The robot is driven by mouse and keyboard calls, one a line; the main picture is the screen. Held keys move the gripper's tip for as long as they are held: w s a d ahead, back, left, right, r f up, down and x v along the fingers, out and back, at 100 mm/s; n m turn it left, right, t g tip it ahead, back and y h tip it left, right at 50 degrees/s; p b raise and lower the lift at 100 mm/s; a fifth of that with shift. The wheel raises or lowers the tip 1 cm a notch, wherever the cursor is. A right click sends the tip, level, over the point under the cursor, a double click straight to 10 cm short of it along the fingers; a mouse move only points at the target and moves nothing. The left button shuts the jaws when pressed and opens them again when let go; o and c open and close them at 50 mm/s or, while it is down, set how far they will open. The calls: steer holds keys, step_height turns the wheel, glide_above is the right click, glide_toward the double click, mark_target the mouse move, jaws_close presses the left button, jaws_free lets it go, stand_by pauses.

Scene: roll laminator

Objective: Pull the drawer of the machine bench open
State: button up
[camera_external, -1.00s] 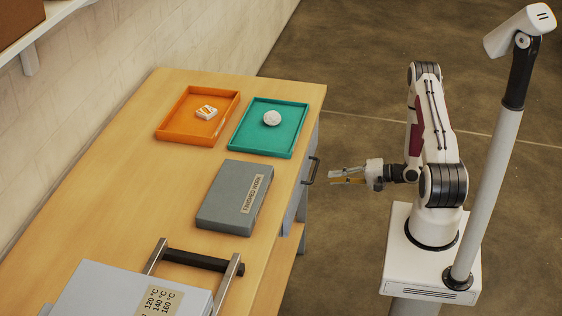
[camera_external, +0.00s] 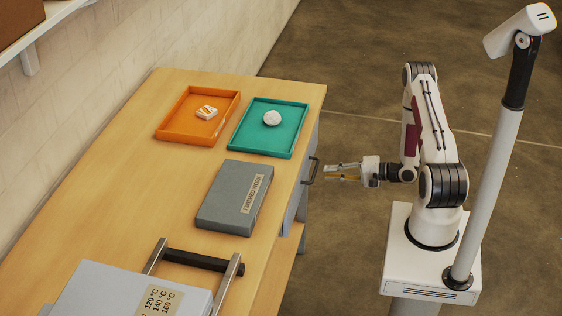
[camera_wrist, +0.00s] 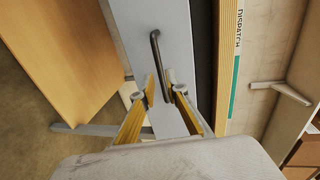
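The drawer's dark bar handle (camera_external: 310,171) stands out from the bench's right side in the external view. In the wrist view the handle (camera_wrist: 157,60) runs along the grey drawer front (camera_wrist: 177,30), just beyond my fingertips. The drawer looks closed, its front lying close to the bench edge. My gripper (camera_external: 327,172) is level with the handle and points left at it, with a small gap between. In the wrist view my gripper (camera_wrist: 164,90) has its two yellow-sided fingers apart with nothing between them, and the handle's lower end lies close to the space between the tips.
The wooden bench top (camera_external: 130,170) carries an orange tray (camera_external: 163,128) with a small white item, a teal tray (camera_external: 243,140) with a white ball, a grey block (camera_external: 222,195) and a grey machine (camera_external: 100,295). The floor beside the bench is clear.

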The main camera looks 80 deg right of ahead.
mark_target(315, 173)
steer(key=shift+x, duration=3.15)
jaws_close()
steer(key=shift+s, duration=0.15)
steer(key=f+v, duration=0.2)
steer(key=v, duration=1)
steer(key=s+f+v, duration=0.1)
steer(key=f+v, duration=0.2)
steer(key=v, duration=1)
steer(key=shift+s, duration=0.4)
steer(key=shift+a+f, duration=0.1)
jaws_free()
